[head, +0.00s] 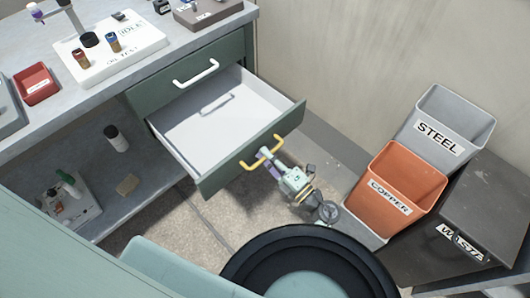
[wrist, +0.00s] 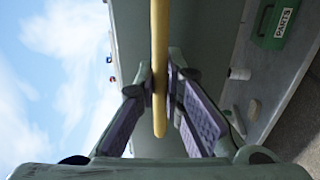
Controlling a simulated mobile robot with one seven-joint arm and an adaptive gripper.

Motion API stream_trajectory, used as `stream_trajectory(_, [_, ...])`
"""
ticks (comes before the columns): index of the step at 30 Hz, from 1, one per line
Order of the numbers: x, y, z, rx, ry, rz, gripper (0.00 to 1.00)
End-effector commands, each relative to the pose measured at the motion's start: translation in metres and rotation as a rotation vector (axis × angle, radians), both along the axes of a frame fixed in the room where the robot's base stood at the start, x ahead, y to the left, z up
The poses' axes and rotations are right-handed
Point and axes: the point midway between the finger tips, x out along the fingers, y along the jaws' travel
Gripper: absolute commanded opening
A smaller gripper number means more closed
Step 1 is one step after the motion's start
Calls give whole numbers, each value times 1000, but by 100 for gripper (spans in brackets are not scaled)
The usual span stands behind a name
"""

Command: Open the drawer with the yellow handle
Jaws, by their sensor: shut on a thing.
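My gripper (head: 268,160) is at the drawer's front, shut on the yellow handle. In the wrist view the handle (wrist: 159,60) runs as a yellow bar between the two purple-padded fingers (wrist: 160,85). A second drawer (head: 185,85) with a white handle (head: 196,74) is above it and is shut.
Bins marked STEEL (head: 440,125), COPPER (head: 396,185) and WASTE (head: 460,215) stand at the right. The worktop (head: 60,110) carries a white tray (head: 112,52) and a red bin (head: 36,84). Bottles stand on the lower shelf (head: 130,200). Some floor (head: 200,225) is clear below the drawer.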

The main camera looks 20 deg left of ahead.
Motion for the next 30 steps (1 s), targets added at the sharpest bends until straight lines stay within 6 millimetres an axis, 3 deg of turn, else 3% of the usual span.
stream_trajectory(3, [0,0,0,0,0,1,0])
stream_trajectory(4, [0,0,0,0,0,0,9])
stream_trajectory(13, [0,0,0,0,0,0,29])
stream_trajectory(23, [0,0,2,0,-1,0,30])
stream_trajectory(30, [0,1,38,1,-6,1,30])
